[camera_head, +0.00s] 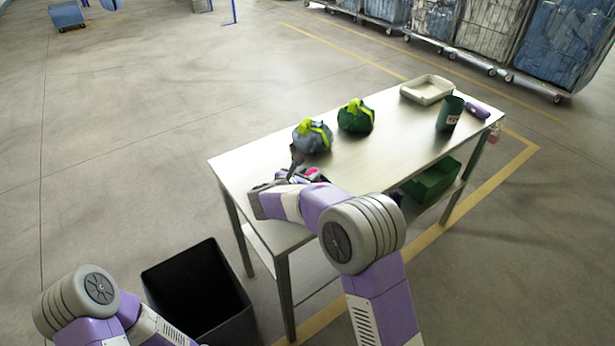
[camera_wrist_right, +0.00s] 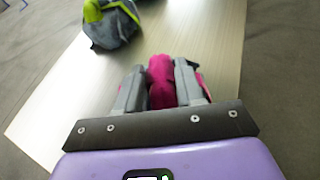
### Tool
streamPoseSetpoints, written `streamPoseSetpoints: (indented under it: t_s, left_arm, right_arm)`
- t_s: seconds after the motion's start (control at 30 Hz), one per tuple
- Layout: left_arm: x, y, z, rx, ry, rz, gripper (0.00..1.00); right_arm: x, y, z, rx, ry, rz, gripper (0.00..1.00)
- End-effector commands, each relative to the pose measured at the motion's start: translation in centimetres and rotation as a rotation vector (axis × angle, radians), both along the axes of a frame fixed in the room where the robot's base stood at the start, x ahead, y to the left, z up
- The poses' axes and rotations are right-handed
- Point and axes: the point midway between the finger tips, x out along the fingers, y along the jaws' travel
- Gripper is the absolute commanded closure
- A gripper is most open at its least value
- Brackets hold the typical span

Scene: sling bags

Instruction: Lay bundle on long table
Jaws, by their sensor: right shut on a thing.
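My right gripper (camera_wrist_right: 160,75) is shut on the magenta part of a bundle (camera_wrist_right: 162,92), which shows between its two grey fingers in the right wrist view. In the head view the pink of this bundle (camera_head: 312,172) shows beside the wrist, over the near left part of the long table (camera_head: 385,150). The arm hides most of it, and I cannot tell whether it touches the tabletop. A grey-blue bundle (camera_head: 313,138) and a green bundle (camera_head: 356,118), both with yellow-green straps, sit on the table beyond it. My left arm shows at lower left; its gripper is out of view.
A beige tray (camera_head: 428,90), a dark green cup (camera_head: 449,114) and a purple object (camera_head: 478,110) are at the table's right end. A green crate (camera_head: 432,182) sits on the lower shelf. A black bin (camera_head: 198,290) stands on the floor. The table's middle is clear.

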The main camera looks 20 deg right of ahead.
Motion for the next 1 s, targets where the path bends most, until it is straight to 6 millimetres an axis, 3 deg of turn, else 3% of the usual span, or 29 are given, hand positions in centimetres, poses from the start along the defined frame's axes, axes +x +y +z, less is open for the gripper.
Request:
streamPoseSetpoints:
  t_s: [0.2,0.23,0.37,0.73,1.0]
  left_arm:
    - [0.0,0.0,-0.2,0.0,0.0,0.0,0.31]
    - [0.0,0.0,-0.1,0.0,0.0,0.0,0.31]
    - [0.0,0.0,-0.1,0.0,0.0,0.0,0.31]
    - [0.0,0.0,0.2,0.0,0.0,0.0,0.31]
    - [0.0,0.0,1.1,0.0,0.0,0.0,0.31]
  right_arm:
    - [0.0,0.0,-0.1,0.0,-0.002,0.001,1.0]
    - [0.0,0.0,-0.2,0.0,0.0,0.0,0.58]
    - [0.0,0.0,-0.1,0.0,0.0,0.0,0.39]
    - [-0.1,0.2,0.3,0.0,0.0,0.001,0.38]
    - [-3.3,3.4,2.3,-0.001,0.0,0.004,0.38]
